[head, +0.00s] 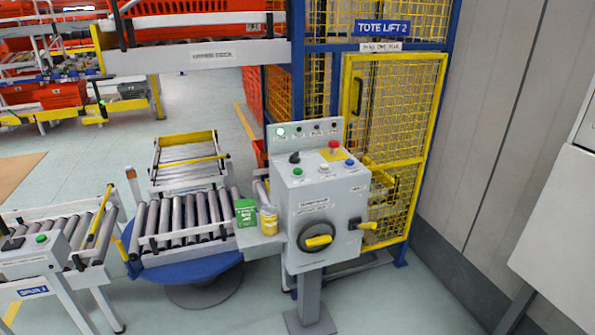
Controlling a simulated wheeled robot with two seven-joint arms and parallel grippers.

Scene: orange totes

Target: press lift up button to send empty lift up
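A grey control box (325,198) stands on a post in the middle of the head view. Its sloping top carries a green button (298,171), a white button (323,168), a blue button (349,163), a red mushroom button (334,146) and a black selector knob (294,157). The button labels are too small to read, so I cannot tell which is lift up. Behind it is the yellow mesh cage (395,130) of the lift, signed "TOTE LIFT 2". No tote is clearly visible inside, but the box hides part of it. Neither gripper is in view.
A lamp panel (310,131) above the box shows a lit green lamp. A side shelf holds a green carton (245,212) and a yellowish jar (268,219). Roller conveyors and a blue turntable (190,264) stand left. A grey wall (480,130) is right.

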